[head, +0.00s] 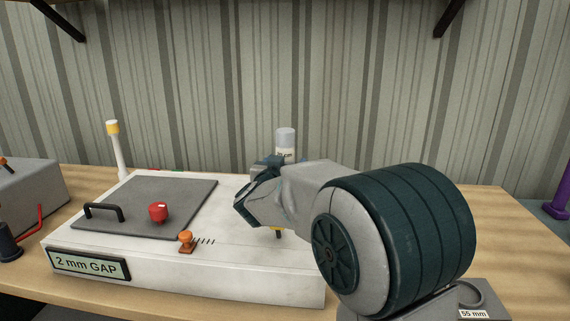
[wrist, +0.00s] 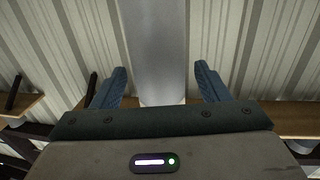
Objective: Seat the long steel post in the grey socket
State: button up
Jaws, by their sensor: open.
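A grey cylinder with a white label, which looks like the steel post (head: 286,137), stands upright behind my gripper in the head view; its lower part is hidden. In the wrist view the post (wrist: 155,45) rises between my two blue fingers, with a gap on each side. My gripper (wrist: 161,78) is open; it also shows in the head view (head: 257,187), over the back of the white box. A grey block with a ring-shaped opening, labelled 55 mm, may be the grey socket (head: 492,297); my arm partly hides it at the lower right.
The white box (head: 200,267), labelled 2 mm GAP, carries a dark lid with a black handle (head: 104,211), a red knob (head: 158,212) and an orange knob (head: 186,238). A yellow-topped white post (head: 117,150) stands behind it. The wooden bench (head: 510,235) is clear at right.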

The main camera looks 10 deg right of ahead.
jog(key=v, duration=1.4)
jog(key=shift+w, duration=0.1)
